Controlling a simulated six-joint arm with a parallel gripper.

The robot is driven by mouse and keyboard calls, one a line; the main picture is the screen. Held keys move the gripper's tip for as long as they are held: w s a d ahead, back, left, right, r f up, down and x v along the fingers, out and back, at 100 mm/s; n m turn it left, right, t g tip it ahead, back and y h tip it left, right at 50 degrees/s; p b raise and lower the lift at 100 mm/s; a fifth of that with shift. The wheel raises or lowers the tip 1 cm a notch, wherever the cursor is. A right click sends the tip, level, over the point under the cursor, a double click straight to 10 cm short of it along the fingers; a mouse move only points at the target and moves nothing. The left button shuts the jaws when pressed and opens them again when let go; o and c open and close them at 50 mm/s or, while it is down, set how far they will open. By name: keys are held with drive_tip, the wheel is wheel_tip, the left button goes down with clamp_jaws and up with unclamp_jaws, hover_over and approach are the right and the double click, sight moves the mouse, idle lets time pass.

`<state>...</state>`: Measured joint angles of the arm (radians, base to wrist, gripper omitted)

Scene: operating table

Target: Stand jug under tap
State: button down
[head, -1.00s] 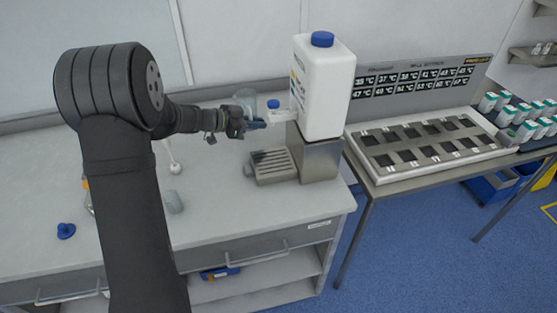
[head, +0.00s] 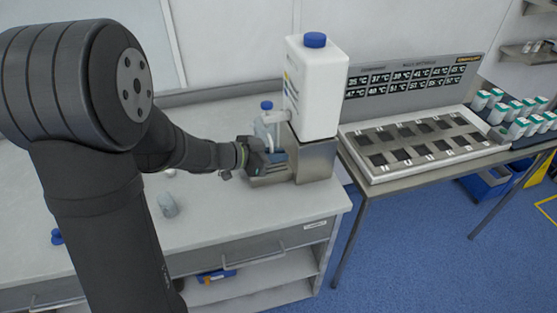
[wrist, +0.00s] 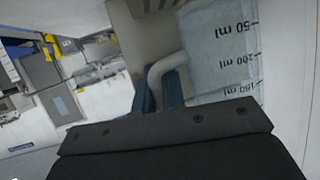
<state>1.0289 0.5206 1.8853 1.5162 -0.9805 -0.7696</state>
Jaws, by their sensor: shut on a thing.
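A clear jug (wrist: 222,55) with ml marks fills the upper right of the wrist view. My gripper (wrist: 158,92) is shut on its pale curved handle (wrist: 163,66), with blue fingers on either side.
The container stands on a steel block (head: 316,162) near the bench's right end. A small grey cup (head: 168,204) stands on the bench (head: 215,215) to the left. A slotted warming tray (head: 420,145) is on the table to the right.

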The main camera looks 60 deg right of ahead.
drive_tip(key=shift+s+a+f, duration=0.25)
drive_tip(key=shift+s+f, duration=0.15)
drive_tip(key=shift+f, duration=0.35)
drive_tip(key=shift+f, duration=0.15)
drive_tip(key=c, duration=1.5)
unclamp_jaws()
drive_tip(key=shift+r, duration=0.2)
drive_tip(key=v, duration=1.2)
